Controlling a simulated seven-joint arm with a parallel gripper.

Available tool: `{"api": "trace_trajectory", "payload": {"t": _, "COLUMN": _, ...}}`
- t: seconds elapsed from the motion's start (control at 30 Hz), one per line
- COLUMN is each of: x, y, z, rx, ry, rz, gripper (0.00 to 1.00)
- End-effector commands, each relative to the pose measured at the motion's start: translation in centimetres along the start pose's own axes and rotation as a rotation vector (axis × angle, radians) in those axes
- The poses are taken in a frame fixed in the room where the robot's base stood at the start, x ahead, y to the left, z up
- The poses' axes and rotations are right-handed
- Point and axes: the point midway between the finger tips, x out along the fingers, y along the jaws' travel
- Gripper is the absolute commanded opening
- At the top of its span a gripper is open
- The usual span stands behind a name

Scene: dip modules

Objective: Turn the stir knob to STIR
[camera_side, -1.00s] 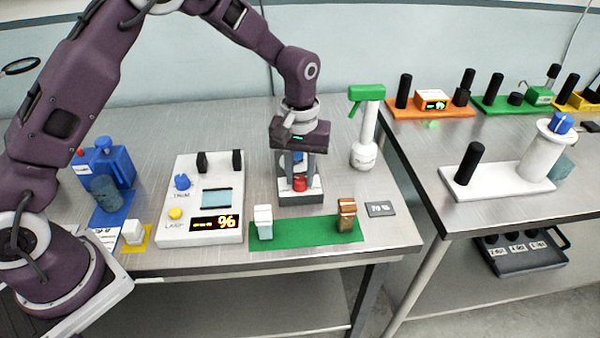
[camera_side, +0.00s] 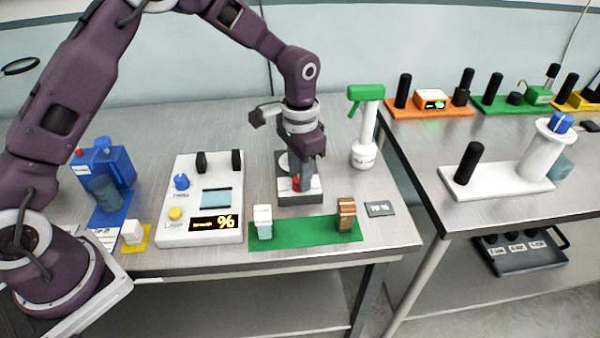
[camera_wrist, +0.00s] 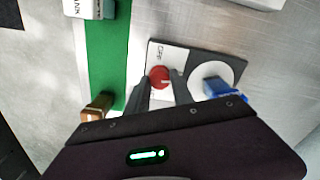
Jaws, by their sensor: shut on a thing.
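The stir knob (camera_wrist: 159,77) is a small red knob with a pale line on it. It sits on the white front panel (camera_wrist: 163,55) of a grey stirrer base, which also shows in the side view (camera_side: 299,198). My gripper (camera_wrist: 161,88) points down over the base and is shut on the red knob, a finger on either side. In the side view the knob (camera_side: 296,183) is partly hidden by the fingers. The lettering on the panel is only partly legible, so I cannot tell the knob's exact setting.
A green mat (camera_side: 290,238) with a white block (camera_side: 263,222) and a brown block (camera_side: 346,214) lies in front. A white control box (camera_side: 205,235) stands left. A green-topped spray bottle (camera_side: 364,150) stands right. A blue part (camera_wrist: 228,88) lies on the white round plate (camera_wrist: 205,73).

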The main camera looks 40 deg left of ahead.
Motion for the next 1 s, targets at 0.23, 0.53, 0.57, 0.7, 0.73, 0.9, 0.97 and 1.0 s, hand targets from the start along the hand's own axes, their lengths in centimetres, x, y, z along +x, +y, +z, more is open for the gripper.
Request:
{"api": "trace_trajectory", "payload": {"t": 0.23, "x": -0.13, "y": -0.02, "z": -0.08, "rx": 0.104, "ry": 0.003, "rz": 0.000, "gripper": 0.00}}
{"api": "trace_trajectory", "payload": {"t": 0.53, "x": -0.13, "y": -0.01, "z": -0.07, "rx": 0.151, "ry": 0.003, "rz": -0.001, "gripper": 0.00}}
{"api": "trace_trajectory", "payload": {"t": 0.57, "x": -0.13, "y": -0.01, "z": -0.08, "rx": 0.153, "ry": 0.003, "rz": -0.001, "gripper": 0.00}}
{"api": "trace_trajectory", "payload": {"t": 0.7, "x": -0.13, "y": -0.01, "z": -0.08, "rx": 0.154, "ry": 0.003, "rz": -0.001, "gripper": 0.00}}
{"api": "trace_trajectory", "payload": {"t": 0.73, "x": -0.13, "y": -0.01, "z": -0.08, "rx": 0.154, "ry": 0.003, "rz": -0.001, "gripper": 0.00}}
{"api": "trace_trajectory", "payload": {"t": 0.9, "x": -0.13, "y": -0.01, "z": -0.08, "rx": 0.153, "ry": 0.003, "rz": -0.001, "gripper": 0.00}}
{"api": "trace_trajectory", "payload": {"t": 0.97, "x": -0.13, "y": -0.01, "z": -0.08, "rx": 0.153, "ry": 0.003, "rz": -0.001, "gripper": 0.40}}
{"api": "trace_trajectory", "payload": {"t": 1.0, "x": -0.12, "y": -0.01, "z": -0.07, "rx": 0.153, "ry": 0.003, "rz": -0.001, "gripper": 0.48}}
